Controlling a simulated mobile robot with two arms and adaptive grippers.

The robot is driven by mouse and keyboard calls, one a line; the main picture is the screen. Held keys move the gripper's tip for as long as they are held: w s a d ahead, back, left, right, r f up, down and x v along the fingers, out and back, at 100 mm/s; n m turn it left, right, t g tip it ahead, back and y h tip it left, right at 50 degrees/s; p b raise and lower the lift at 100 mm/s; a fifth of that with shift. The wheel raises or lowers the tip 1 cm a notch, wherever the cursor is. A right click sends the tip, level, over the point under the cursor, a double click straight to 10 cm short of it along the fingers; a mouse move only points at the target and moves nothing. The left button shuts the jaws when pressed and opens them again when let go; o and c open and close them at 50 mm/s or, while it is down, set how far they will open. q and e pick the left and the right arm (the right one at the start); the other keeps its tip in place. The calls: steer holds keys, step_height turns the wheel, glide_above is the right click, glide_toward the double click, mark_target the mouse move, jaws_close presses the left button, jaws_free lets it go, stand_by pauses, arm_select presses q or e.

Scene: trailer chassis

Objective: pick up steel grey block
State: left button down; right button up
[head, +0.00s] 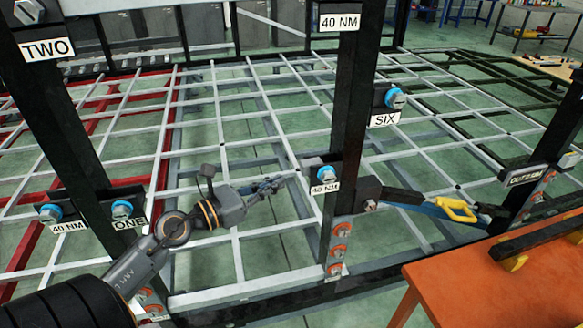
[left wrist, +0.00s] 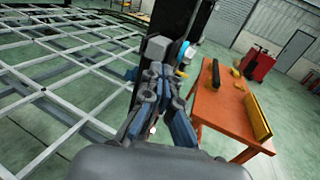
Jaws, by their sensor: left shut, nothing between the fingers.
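My left gripper (head: 284,181) reaches in from the left, its fingers together and empty, pointing at a dark upright post. In the left wrist view the gripper (left wrist: 158,72) points at the same post, and its fingers hide part of it. A dark grey block (head: 367,194) is fixed on the post's right side, apart from the fingertips; I cannot tell whether it is the steel grey block. In the left wrist view a grey block-like shape (left wrist: 157,47) shows just beyond the fingertips. My right gripper is not in view.
Blue-ringed bolts, one of them (head: 326,174) near the fingertips, sit on dark posts. A blue and yellow tool (head: 455,209) is right of the post. An orange table (head: 500,290) stands front right. A pale metal lattice (head: 215,110) spreads behind.

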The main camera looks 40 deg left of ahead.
mark_target(302, 171)
arm_select(q)
steer(key=p+x, duration=0.1)
steer(key=x, duration=0.3)
steer(key=shift+r, duration=0.15)
steer(key=shift+w+p, duration=0.2)
steer(key=shift+p, duration=0.15)
steer(key=shift+w+d, duration=0.2)
steer(key=shift+w, duration=0.1)
steer(key=shift+f, duration=0.2)
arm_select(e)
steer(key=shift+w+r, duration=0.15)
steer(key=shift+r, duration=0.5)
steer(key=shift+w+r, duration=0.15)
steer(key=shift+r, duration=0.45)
arm_select(q)
steer(key=shift+w+d+r+p, duration=0.2)
steer(key=shift+w+p, duration=0.3)
steer(key=shift+w, duration=0.15)
steer(key=shift+w+d+f, duration=0.1)
steer(key=shift+w, duration=0.1)
steer(key=shift+f, duration=0.1)
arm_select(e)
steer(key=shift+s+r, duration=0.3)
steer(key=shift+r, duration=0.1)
